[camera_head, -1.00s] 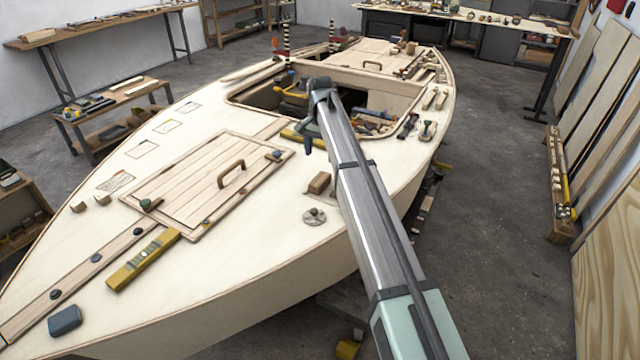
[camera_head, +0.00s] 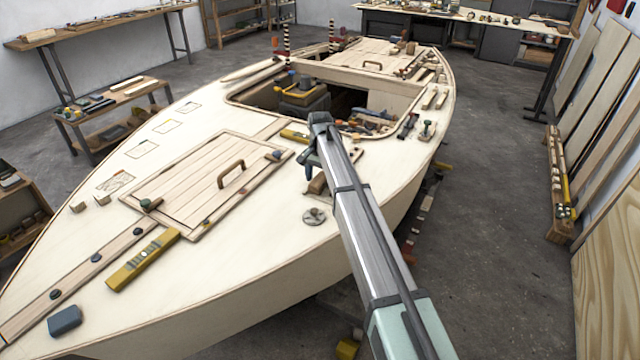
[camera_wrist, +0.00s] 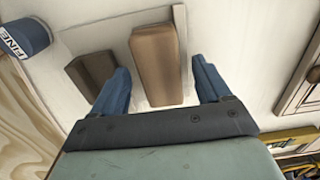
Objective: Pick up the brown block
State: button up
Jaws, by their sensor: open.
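The brown block (camera_head: 317,184) sits on the pale hull deck, right of the hatch with the handle, partly hidden by my arm in the head view. In the wrist view the brown block (camera_wrist: 156,62) is long and stands out between my two blue fingers, with a gap on both sides. My gripper (camera_wrist: 160,70) is open and empty, pointing down at the block. In the head view my gripper (camera_head: 308,168) is close above or beside the block; the exact height is hard to tell.
A darker brown block-like shape (camera_wrist: 92,74) lies just left of my left finger. A blue lettered item (camera_wrist: 24,38) is farther left. In the head view a round disc (camera_head: 314,216) lies nearer on the deck, and a yellow level (camera_head: 143,260) at left.

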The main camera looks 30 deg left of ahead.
jog(key=shift+c, duration=0.4)
jog(key=c, duration=1.1)
